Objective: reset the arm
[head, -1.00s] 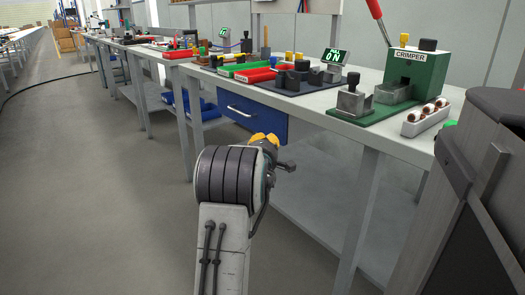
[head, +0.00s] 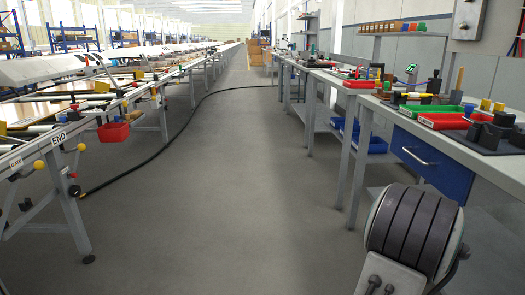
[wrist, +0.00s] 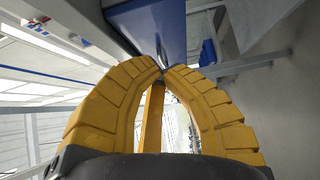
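My gripper (wrist: 163,70) shows in the wrist view as two yellow ribbed fingers whose tips meet. Nothing shows held between them. A blue drawer front (wrist: 145,30) lies beyond the tips in the wrist view. In the head view my arm stands at the lower right, in front of the right bench, and the gripper itself is not visible there. The blue drawer (head: 431,163) under that bench is shut.
The right workbench (head: 480,155) carries red trays (head: 440,121), a green tray (head: 432,109) and dark fixtures. A long assembly line (head: 60,150) with an END sign runs along the left. A black hose (head: 150,150) crosses the floor. The middle aisle (head: 240,200) is clear.

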